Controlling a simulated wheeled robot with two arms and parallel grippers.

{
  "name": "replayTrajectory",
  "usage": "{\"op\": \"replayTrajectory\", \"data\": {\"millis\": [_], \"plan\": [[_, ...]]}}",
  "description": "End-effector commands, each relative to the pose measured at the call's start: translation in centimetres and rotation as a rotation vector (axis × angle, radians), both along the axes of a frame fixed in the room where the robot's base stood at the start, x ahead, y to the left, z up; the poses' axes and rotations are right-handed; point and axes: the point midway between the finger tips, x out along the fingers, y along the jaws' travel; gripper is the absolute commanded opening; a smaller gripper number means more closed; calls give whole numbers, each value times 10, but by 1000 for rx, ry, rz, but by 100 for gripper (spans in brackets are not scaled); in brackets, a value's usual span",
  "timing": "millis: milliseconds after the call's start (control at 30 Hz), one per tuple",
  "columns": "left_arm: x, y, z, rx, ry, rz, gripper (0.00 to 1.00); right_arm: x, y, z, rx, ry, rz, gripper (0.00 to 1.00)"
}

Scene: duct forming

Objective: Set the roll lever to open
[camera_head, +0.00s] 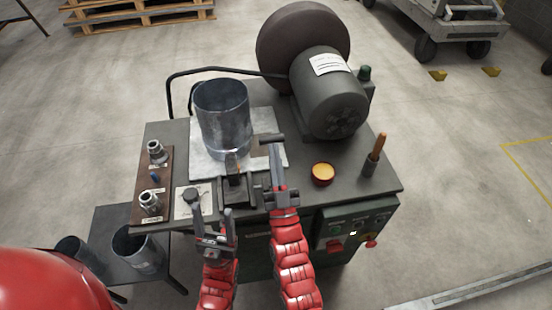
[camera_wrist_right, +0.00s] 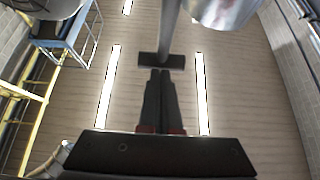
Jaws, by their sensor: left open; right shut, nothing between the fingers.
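A dark T-shaped handle (camera_head: 266,138), which looks like the roll lever, stands beside the metal duct cylinder (camera_head: 222,115) on the machine table. In the right wrist view a dark crossbar (camera_wrist_right: 162,60) on a grey rod sits just past the fingertips. Whether they touch it I cannot tell. My right gripper (camera_head: 274,168) is shut and empty below the handle; its fingers also show in the right wrist view (camera_wrist_right: 160,72). My left gripper (camera_head: 211,212) is open and empty over the table's front edge, left of the right one. The lever's lower part and pivot are hidden.
A large motor (camera_head: 330,95) stands at the table's back right. Fittings (camera_head: 152,202) stand on a board at left. A control panel (camera_head: 355,232) is on the front.

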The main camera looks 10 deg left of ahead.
Motion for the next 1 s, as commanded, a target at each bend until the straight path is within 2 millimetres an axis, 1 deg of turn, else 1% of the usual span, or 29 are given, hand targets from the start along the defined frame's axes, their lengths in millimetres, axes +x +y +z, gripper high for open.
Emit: {"op": "replayTrajectory", "data": {"millis": [33,200,267,500,700,1000], "plan": [[0,0,7,1,0,0,61,4,1,7,-7,26,-2,0],[0,0,12,2,0,0,61,23,7,6,-45,146,-2,0],[0,0,11,2,0,0,61,29,8,4,-57,185,-1,0],[0,0,0,2,0,0,61,49,16,-4,-59,183,0,0],[0,0,-4,2,0,1,61,57,19,-5,-59,182,0,0],[0,0,-5,3,0,0,61,60,19,-5,-59,182,0,0]]}}
